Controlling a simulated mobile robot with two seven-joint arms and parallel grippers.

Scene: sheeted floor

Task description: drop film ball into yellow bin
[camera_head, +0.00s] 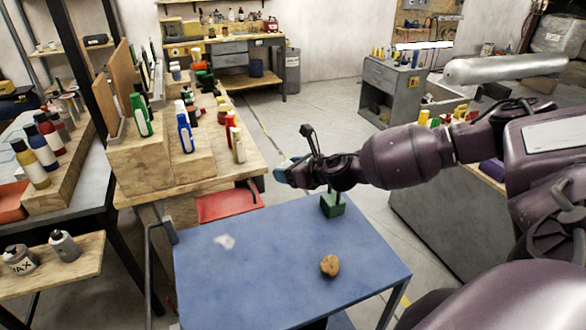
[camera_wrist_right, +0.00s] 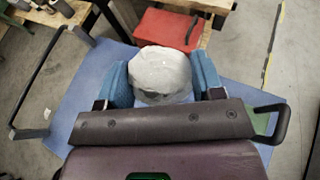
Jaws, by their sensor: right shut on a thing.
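My right gripper (camera_head: 285,173) is above the far edge of the blue tabletop, its blue fingertips pointing left. In the right wrist view, the film ball (camera_wrist_right: 160,72) is a pale grey-white crumpled lump. It sits between the two blue fingers of the right gripper (camera_wrist_right: 161,80), which are shut on it. In the head view I cannot make the ball out at the gripper. No yellow bin is clear in either view. My left gripper is not in view.
The blue tabletop (camera_head: 290,300) holds a brown lump (camera_head: 330,265), a green block (camera_head: 332,206) and a whitish patch (camera_head: 225,242) that I cannot identify. A red case (camera_head: 228,205) lies beyond it. A wooden bench (camera_head: 190,170) with bottles stands at the left.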

